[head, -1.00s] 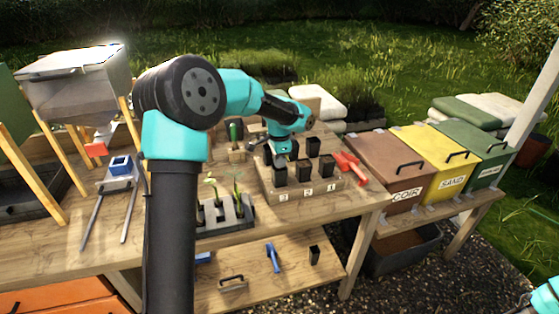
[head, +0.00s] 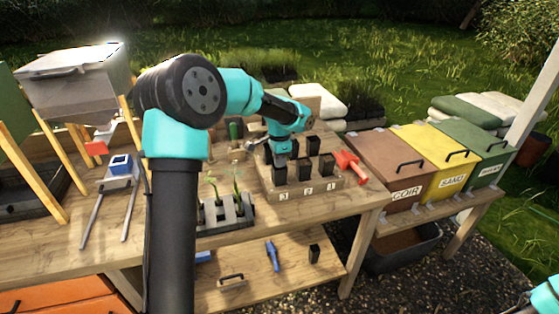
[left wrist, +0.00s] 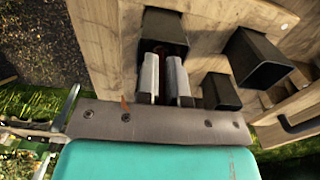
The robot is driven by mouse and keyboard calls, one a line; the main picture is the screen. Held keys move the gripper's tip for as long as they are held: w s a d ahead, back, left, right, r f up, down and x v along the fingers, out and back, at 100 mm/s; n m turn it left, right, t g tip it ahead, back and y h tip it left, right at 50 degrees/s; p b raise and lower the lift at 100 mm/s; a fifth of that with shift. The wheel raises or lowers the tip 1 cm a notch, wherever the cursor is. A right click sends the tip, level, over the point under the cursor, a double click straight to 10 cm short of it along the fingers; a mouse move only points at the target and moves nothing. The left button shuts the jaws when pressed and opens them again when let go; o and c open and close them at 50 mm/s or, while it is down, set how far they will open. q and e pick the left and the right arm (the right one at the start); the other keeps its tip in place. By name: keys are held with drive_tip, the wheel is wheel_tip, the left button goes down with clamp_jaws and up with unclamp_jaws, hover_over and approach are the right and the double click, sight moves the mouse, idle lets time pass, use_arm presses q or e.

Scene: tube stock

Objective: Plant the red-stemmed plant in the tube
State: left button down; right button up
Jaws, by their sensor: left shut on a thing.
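My left gripper (left wrist: 164,78) is shut, with its two grey fingers close together at the mouth of a square black tube (left wrist: 165,25) in the left wrist view. A thin, dark reddish bit shows between the fingertips, taken as the red-stemmed plant (left wrist: 162,49); most of it is hidden by the fingers and tube. In the head view the left gripper (head: 281,159) points down over the wooden tube block (head: 312,190), close to the front tube above label 3 (head: 279,174). Its fingertips are too small to make out there. My right gripper is out of view.
Other black tubes (head: 327,166) stand around the gripper. A seedling tray (head: 240,213) with green plants is at front left. A red tool (head: 350,166) lies right of the block. Coir (head: 396,170) and sand bins stand further right.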

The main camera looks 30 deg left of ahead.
use_arm(q)
drive_tip(key=shift+f, duration=0.2)
idle(0.6)
drive_tip(key=c, duration=1.3)
unclamp_jaws()
drive_tip(key=c, duration=0.3)
drive_tip(key=shift+r, duration=0.1)
drive_tip(key=shift+r, duration=4.45)
drive_tip(key=shift+f, duration=0.1)
